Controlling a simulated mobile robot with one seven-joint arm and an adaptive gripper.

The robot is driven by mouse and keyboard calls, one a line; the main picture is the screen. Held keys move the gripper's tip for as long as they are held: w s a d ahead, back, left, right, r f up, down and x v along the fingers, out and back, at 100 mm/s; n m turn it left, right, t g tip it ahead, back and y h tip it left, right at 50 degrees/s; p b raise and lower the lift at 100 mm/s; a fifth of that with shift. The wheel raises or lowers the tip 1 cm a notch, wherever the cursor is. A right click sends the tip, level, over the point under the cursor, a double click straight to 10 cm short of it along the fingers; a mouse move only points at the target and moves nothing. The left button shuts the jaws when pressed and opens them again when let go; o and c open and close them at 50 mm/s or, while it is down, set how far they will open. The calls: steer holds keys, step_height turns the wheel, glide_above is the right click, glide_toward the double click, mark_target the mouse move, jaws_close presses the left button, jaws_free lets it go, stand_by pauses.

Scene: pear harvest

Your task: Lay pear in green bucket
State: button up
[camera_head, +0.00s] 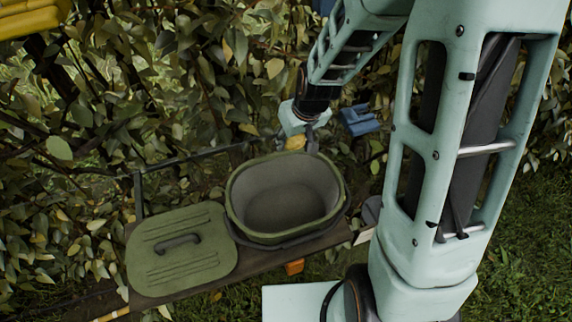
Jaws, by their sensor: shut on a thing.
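The green bucket (235,205) stands open on a narrow wooden bench, and the part of its inside that I see is empty. My gripper (297,140) is just beyond the bucket's far rim, at the upper right of it. It is shut on a yellow pear (295,143), which shows between the fingers. The pear looks close to the rim in the picture; its exact height above it I cannot tell.
The bucket's green lid (182,262) with a dark handle lies on the bench (262,262) left of the bucket. A blue object (360,120) is right of my gripper. Dense leafy hedge fills the back. Grass (510,270) lies at the lower right.

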mark_target(286, 215)
steer(key=s+a+n+g+h+p, duration=0.15)
steer(key=s+g, duration=0.25)
steer(key=s, duration=0.5)
steer(key=shift+n, duration=0.45)
steer(key=f+b, duration=0.6)
steer(key=f, duration=0.1)
steer(key=f+b, duration=0.6)
steer(key=f, duration=0.1)
steer(key=a+f+b, duration=0.1)
steer(key=f+b, duration=0.5)
steer(key=f, duration=0.1)
steer(key=shift+s+f, duration=0.15)
steer(key=shift+f, duration=0.15)
steer(key=shift+f+b, duration=0.35)
steer(key=shift+f, duration=0.05)
steer(key=o, duration=1.3)
steer(key=shift+o, duration=0.2)
step_height(286, 215, up, 12)
